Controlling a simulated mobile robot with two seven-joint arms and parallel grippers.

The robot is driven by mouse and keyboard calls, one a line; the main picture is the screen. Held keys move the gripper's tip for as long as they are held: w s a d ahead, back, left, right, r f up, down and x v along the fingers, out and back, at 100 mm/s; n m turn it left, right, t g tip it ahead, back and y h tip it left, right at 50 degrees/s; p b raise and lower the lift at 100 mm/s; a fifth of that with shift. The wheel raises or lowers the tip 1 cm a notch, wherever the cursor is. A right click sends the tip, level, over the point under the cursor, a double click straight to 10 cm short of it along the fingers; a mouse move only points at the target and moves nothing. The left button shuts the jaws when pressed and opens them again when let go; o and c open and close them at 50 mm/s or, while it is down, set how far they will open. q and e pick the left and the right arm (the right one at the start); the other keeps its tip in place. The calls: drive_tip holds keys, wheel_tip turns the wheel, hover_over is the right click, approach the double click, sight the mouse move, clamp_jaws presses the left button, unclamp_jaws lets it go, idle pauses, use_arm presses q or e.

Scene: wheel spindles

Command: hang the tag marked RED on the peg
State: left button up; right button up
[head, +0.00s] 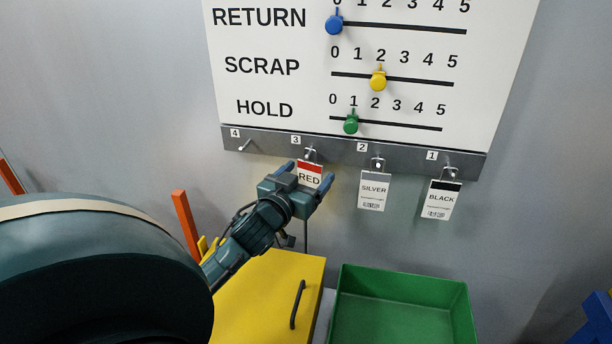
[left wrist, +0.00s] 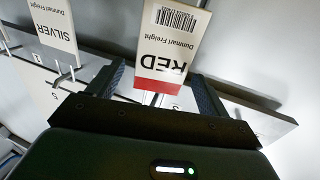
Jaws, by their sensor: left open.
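The RED tag (head: 310,172), white with a red band, hangs from peg 3 (head: 310,154) on the grey rail (head: 270,140). My left gripper (head: 304,178) is open in front of it and overlaps its lower left part. In the left wrist view the RED tag (left wrist: 168,48) appears upside down, between the two open fingers of the left gripper (left wrist: 160,86). I cannot tell whether the fingers touch it. Peg 4 (head: 244,146), at the rail's left end, is bare. My right gripper is not in view.
The SILVER tag (head: 374,191) hangs on peg 2 and the BLACK tag (head: 441,199) on peg 1. A white board (head: 300,85) with sliders is above the rail. Below stand a yellow cabinet (head: 262,300) with a dark handle and an open green bin (head: 400,275).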

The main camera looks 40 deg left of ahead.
use_arm(q)
drive_tip(key=shift+s, duration=0.1)
drive_tip(key=b+v, duration=0.1)
drive_tip(key=v, duration=1.2)
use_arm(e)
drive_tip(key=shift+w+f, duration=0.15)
use_arm(q)
drive_tip(key=s+d+f+m+g+h+p, duration=0.2)
drive_tip(key=d+f+m+g+h+p, duration=0.1)
drive_tip(key=d+f, duration=0.6)
drive_tip(key=s+d+f+m+g+h+p, duration=0.2)
drive_tip(key=d+f, duration=0.7)
drive_tip(key=d, duration=0.5)
drive_tip(key=s+g+h+p, duration=0.1)
drive_tip(key=h, duration=0.1)
drive_tip(key=shift+d+f+m+g+h, duration=0.15)
drive_tip(key=shift+f+m+g+h, duration=0.1)
drive_tip(key=shift+m+g+h, duration=0.15)
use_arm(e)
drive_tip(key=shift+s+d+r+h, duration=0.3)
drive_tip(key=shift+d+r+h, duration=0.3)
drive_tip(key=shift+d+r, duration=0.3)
use_arm(q)
drive_tip(key=shift+s, duration=0.15)
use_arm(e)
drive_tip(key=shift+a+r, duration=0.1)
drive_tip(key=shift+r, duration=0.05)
